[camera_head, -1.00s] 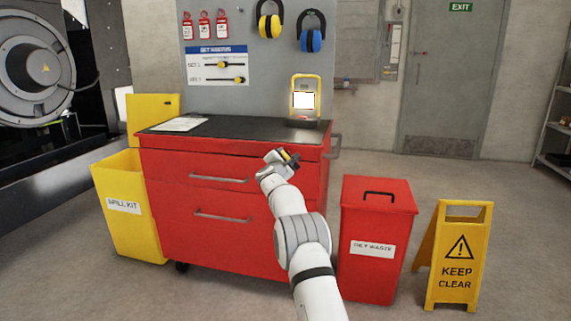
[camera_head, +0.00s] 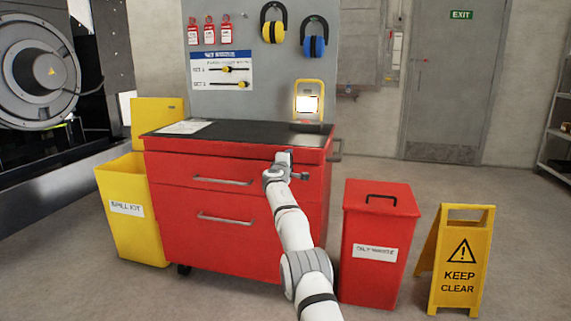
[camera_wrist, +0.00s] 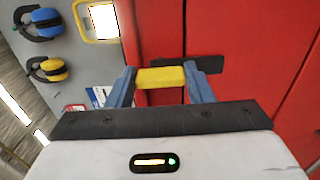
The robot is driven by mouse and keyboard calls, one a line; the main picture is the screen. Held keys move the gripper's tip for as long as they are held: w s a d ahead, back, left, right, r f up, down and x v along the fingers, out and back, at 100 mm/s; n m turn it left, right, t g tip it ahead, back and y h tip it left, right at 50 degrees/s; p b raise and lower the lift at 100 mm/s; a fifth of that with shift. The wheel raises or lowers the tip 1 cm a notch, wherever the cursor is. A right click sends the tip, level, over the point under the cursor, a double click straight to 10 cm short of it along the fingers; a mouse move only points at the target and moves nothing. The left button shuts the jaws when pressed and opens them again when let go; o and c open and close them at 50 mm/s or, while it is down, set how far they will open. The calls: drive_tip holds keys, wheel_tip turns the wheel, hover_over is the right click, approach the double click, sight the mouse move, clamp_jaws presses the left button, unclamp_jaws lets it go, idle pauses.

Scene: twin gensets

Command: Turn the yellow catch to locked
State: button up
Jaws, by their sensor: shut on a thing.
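The yellow catch (camera_wrist: 162,77) shows in the wrist view as a short yellow bar in front of a dark plate (camera_wrist: 205,64) on the red cabinet front. My gripper (camera_wrist: 160,80) is shut on it, with one blue-grey finger against each end of the bar. In the head view my gripper (camera_head: 284,158) is at the upper right of the red cabinet (camera_head: 225,180), close to its front. There the catch is hidden behind my gripper and wrist. I cannot read any lock marking.
A yellow work lamp (camera_head: 308,88) stands on the cabinet's dark top (camera_head: 245,131). A red lidded bin (camera_head: 378,235) and a yellow floor sign (camera_head: 460,260) stand to the right. A yellow spill bin (camera_head: 128,225) is at left. Open floor lies in front.

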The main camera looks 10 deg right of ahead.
drive_tip(key=shift+d+r+m, duration=0.15)
drive_tip(key=shift+r+m, duration=0.15)
drive_tip(key=shift+r, duration=0.1)
drive_tip(key=o, duration=1.4)
drive_tip(key=shift+f, duration=0.25)
drive_tip(key=shift+c, duration=0.2)
drive_tip(key=shift+f, duration=0.1)
drive_tip(key=shift+f, duration=0.1)
drive_tip(key=shift+b+v, duration=3.9)
drive_tip(key=shift+b, duration=0.65)
